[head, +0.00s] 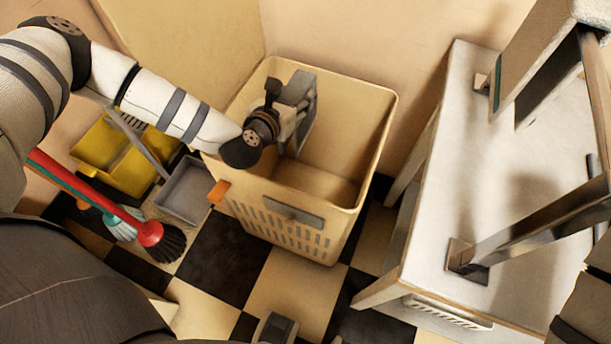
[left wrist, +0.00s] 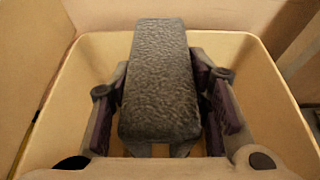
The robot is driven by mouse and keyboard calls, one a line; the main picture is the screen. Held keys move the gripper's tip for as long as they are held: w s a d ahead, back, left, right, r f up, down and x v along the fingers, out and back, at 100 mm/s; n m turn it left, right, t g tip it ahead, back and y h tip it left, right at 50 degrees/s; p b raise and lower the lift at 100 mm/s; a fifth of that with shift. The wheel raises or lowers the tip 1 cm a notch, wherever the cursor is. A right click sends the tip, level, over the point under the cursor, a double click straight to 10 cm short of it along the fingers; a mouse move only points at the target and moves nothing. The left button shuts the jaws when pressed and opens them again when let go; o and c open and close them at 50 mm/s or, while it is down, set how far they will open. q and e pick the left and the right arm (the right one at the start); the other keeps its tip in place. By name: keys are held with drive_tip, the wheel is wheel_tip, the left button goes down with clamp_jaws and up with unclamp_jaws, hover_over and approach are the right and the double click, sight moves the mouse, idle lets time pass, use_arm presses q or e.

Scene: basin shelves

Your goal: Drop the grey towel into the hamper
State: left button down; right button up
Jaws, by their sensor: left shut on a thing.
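The hamper (head: 376,140) is a tall beige bin with an open top and slots in its front, standing on the checkered floor against the wall. My left gripper (head: 300,112) reaches over its near left rim and is over the opening. The gripper is shut on the grey towel, a folded rough-textured block. In the left wrist view the towel (left wrist: 160,85) sits between the two fingers, with the hamper rim (left wrist: 255,50) around it. In the head view the towel is hard to tell apart from the grey fingers. My right gripper is out of view.
A white-topped table (head: 510,180) with metal uprights stands right of the hamper. Some checkered floor (head: 290,280) is clear in front of the hamper.

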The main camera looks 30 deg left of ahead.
use_arm(q)
drive_tip(key=shift+f, duration=0.6)
drive_tip(key=c, duration=0.8)
unclamp_jaws()
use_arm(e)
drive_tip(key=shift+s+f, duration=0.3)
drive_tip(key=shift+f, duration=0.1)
use_arm(q)
drive_tip(key=v, duration=1.2)
drive_tip(key=shift+f, duration=0.1)
